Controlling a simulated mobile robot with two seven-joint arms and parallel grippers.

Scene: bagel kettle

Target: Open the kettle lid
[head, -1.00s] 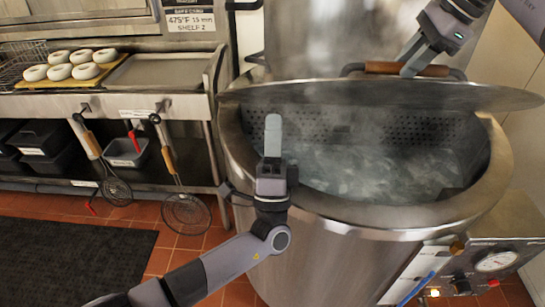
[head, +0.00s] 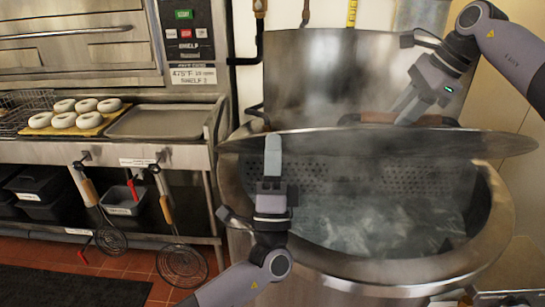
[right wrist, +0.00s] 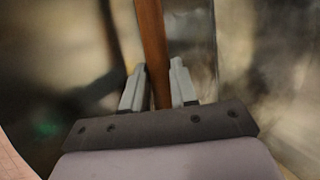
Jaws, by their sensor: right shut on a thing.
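The large steel kettle (head: 340,273) stands at the right in the head view, its mouth facing me. The round metal lid (head: 300,143) is raised off the front rim and tilted over the rear of the opening. Steaming water (head: 370,222) shows below it. My right gripper (head: 405,112) is at the lid's brown wooden handle (head: 375,118). In the right wrist view, the fingers (right wrist: 158,80) are shut on either side of this handle (right wrist: 151,40). My left gripper (head: 272,158) points up in front of the kettle's left side; its fingers overlap, hiding any gap.
A steel counter at the left holds bagels on a wooden board (head: 92,125) and an empty tray (head: 158,122). Strainers (head: 183,264) hang from its front. An oven (head: 80,45) stands behind. A control panel (head: 500,303) is at the kettle's lower right.

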